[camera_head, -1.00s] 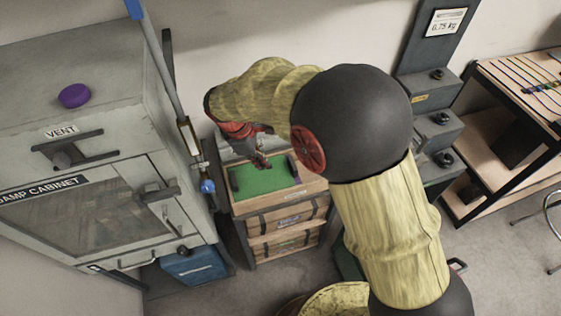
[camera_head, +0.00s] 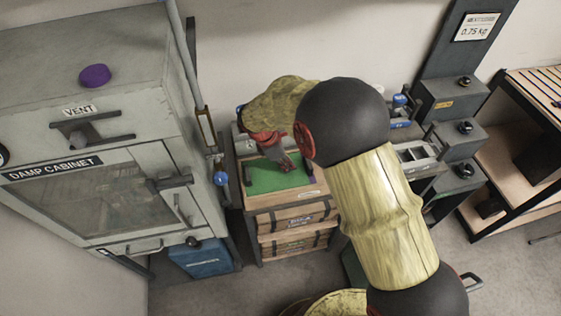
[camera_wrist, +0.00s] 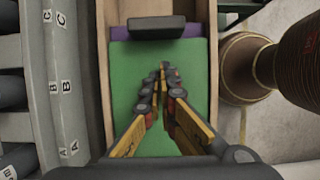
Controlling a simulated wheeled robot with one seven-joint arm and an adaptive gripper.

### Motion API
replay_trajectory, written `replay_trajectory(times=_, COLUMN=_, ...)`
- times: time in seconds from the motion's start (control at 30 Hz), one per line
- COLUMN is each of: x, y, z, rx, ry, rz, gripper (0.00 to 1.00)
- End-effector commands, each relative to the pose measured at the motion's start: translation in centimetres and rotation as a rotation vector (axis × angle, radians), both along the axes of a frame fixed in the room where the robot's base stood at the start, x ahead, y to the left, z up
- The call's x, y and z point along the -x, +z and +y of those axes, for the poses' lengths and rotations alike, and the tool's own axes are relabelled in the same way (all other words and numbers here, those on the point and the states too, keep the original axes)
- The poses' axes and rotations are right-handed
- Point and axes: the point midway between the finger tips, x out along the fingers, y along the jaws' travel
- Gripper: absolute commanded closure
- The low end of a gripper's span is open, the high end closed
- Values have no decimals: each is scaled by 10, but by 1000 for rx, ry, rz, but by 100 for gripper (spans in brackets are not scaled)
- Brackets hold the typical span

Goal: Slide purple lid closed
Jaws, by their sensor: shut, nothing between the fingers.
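A purple strip, which looks like part of the purple lid (camera_wrist: 190,31), shows at the far end of a wooden box (camera_wrist: 211,60) in the wrist view. A dark handle block (camera_wrist: 156,27) sits across it. Nearer than the strip lies a flat green surface (camera_wrist: 128,98) between the wooden sides. My gripper (camera_wrist: 162,68) is shut and empty over this green surface, its tips short of the purple strip. In the head view my gripper (camera_head: 288,166) hangs over the green-topped crate (camera_head: 262,184); the lid is not clear there.
A damp cabinet (camera_head: 95,195) with a purple knob (camera_head: 94,76) stands left of the crate, with a pole (camera_head: 192,75) beside it. A grey stepped stand (camera_head: 455,135) and a wooden rack (camera_head: 530,150) are at right. A grey lettered unit (camera_wrist: 65,80) borders the box's left.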

Motion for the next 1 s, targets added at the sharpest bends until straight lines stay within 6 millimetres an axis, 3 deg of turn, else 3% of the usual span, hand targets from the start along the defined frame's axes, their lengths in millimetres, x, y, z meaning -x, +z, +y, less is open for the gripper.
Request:
replay_trajectory(times=0.2, x=-7, y=2, z=-22, rx=-3, ry=-2, rz=-3, gripper=100)
replay_trajectory(times=0.77, x=-10, y=4, z=-31, rx=-3, ry=-2, rz=-2, gripper=100)
replay_trajectory(times=1.0, x=-21, y=6, z=-72, rx=-1, ry=-6, rz=-1, gripper=100)
